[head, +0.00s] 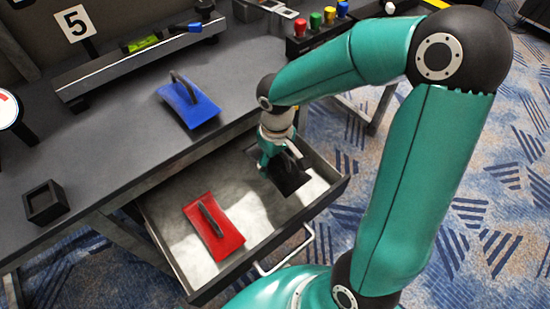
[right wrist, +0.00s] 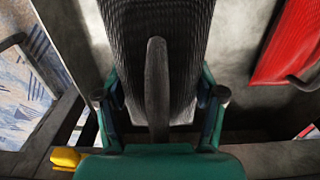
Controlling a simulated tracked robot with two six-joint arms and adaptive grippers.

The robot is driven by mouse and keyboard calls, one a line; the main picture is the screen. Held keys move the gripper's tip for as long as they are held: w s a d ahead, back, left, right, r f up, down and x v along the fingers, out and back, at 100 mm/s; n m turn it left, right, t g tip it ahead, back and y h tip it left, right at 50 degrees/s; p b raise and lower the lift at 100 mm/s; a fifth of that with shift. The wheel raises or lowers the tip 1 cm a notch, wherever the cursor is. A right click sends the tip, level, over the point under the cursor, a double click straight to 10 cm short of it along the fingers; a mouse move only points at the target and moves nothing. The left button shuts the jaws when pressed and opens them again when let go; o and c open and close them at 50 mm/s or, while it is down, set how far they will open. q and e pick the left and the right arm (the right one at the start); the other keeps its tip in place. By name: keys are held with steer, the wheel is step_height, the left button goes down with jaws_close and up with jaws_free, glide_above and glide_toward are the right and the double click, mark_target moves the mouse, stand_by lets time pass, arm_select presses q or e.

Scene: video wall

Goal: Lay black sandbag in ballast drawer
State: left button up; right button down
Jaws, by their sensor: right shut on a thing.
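The black sandbag (head: 292,180) is inside the open ballast drawer (head: 165,208), toward its right end. My right gripper (head: 272,163) is shut on its handle from above. In the right wrist view the ribbed black sandbag (right wrist: 185,40) stretches away from the fingers (right wrist: 160,108), with its upright handle between them. The bag is low over the drawer floor; I cannot tell whether it rests on it. A red sandbag (head: 225,238) lies in the drawer to the left, apart from the black one. My left gripper is not in view.
A blue sandbag (head: 200,112) lies on the grey bench top (head: 110,150) above the drawer. A small black open box (head: 44,202) stands at the bench's left front. A rail with a green level (head: 142,43) and several coloured knobs (head: 316,20) are at the back.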

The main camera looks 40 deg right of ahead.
steer(key=shift+f+b, duration=2.5)
steer(key=shift+f, duration=1.15)
steer(key=shift+f, duration=0.1)
steer(key=shift+c, duration=0.7)
jaws_free()
steer(key=shift+f, duration=0.1)
step_height(320, 180, up, 12)
steer(key=p, duration=1)
steer(key=shift+r, duration=0.2)
steer(key=shift+s, duration=0.1)
